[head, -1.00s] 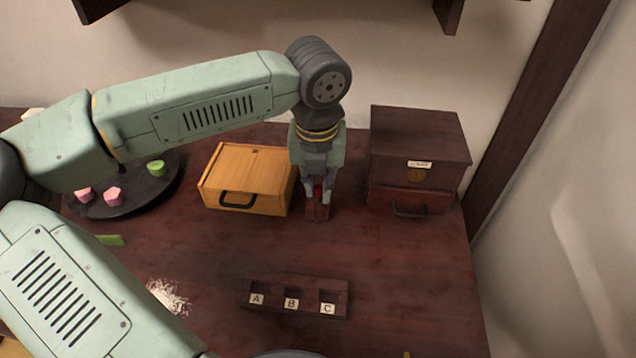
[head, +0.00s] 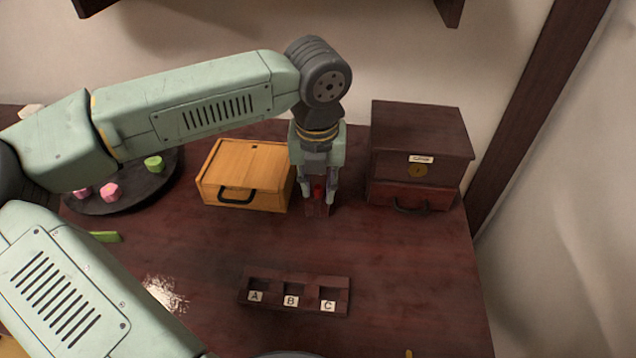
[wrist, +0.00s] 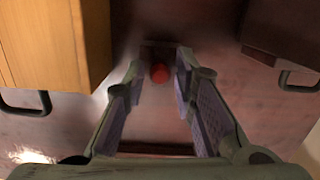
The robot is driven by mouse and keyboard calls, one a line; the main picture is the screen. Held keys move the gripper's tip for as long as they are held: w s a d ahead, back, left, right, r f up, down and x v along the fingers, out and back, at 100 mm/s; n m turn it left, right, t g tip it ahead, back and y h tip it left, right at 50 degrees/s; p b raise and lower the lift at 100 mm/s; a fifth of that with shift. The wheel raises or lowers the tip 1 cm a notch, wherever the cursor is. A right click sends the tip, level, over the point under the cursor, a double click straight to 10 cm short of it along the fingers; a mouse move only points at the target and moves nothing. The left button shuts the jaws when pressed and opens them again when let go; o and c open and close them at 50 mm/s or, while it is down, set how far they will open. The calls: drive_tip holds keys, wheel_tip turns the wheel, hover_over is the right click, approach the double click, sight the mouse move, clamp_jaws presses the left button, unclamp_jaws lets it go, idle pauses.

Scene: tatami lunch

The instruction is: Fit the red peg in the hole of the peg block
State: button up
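The red peg (head: 318,191) stands upright at the dark reddish peg block (head: 317,210), between the cabinet and the wooden box. In the wrist view the round red top of the peg (wrist: 160,73) shows between the fingertips, with part of the block (wrist: 157,50) behind it. My gripper (head: 318,198) points down over the block. Its fingers are apart, one on each side of the peg, with gaps visible in the wrist view. The hole is hidden, so how deep the peg sits cannot be seen.
A light wooden box (head: 245,173) stands close on the left, a dark cabinet (head: 420,140) with a red drawer close on the right. A tray labelled A, B, C (head: 294,307) lies in front. A dark round plate (head: 135,200) holds pink and green pieces. The table between is clear.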

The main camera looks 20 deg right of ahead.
drive_tip(key=shift+o, duration=1.1)
wheel_tip(320, 180, up, 12)
drive_tip(key=s, duration=0.1)
drive_tip(key=shift+s+a, duration=0.2)
drive_tip(key=shift+a, duration=0.05)
